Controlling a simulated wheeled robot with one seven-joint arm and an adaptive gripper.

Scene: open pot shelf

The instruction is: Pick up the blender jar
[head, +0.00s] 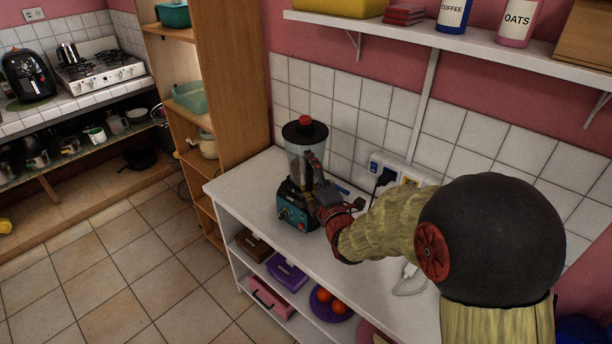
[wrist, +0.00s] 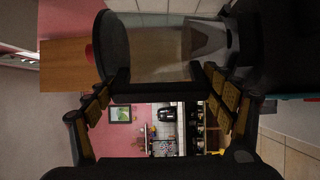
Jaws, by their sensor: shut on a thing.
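The blender jar (head: 294,162) is clear, with a black lid and a red knob. It stands upright on its dark and teal base (head: 292,209) on the white counter, with no clear gap between them. My gripper (head: 318,172) is at the jar's right side, where the handle is. In the wrist view the jar (wrist: 155,48) lies sideways across the top, lid to the left. The fingers of my gripper (wrist: 160,98) stand either side of the dark handle, shut on it; the exact contact is too dark to see.
A wall socket with a black plug (head: 386,177) is behind the counter (head: 345,238). A shelf (head: 440,42) with canisters hangs above. A tall wooden shelf (head: 238,85) stands to the left. Boxes and a purple plate with orange fruit are under the counter.

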